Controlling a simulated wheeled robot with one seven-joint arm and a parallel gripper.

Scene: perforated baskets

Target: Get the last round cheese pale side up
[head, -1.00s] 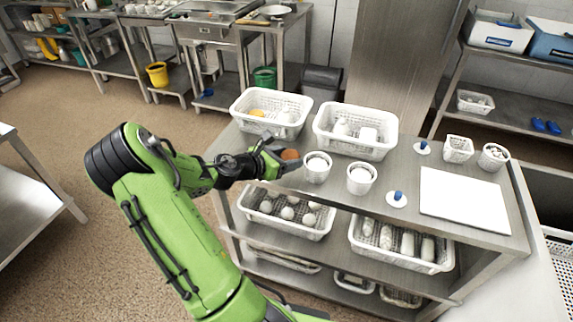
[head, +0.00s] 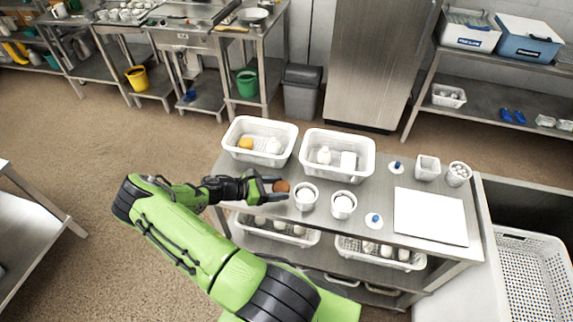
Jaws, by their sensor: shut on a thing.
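My gripper (head: 277,188) is shut on a small reddish-brown round piece (head: 282,186), likely the round cheese with its darker side showing.
Two white perforated baskets, left (head: 233,160) and right (head: 320,174), stand at the back with orange and white items. A white board (head: 430,217) lies at right. Blue-knobbed white discs (head: 373,221), a small basket (head: 427,168) and a filled cup (head: 458,175) stand nearby.

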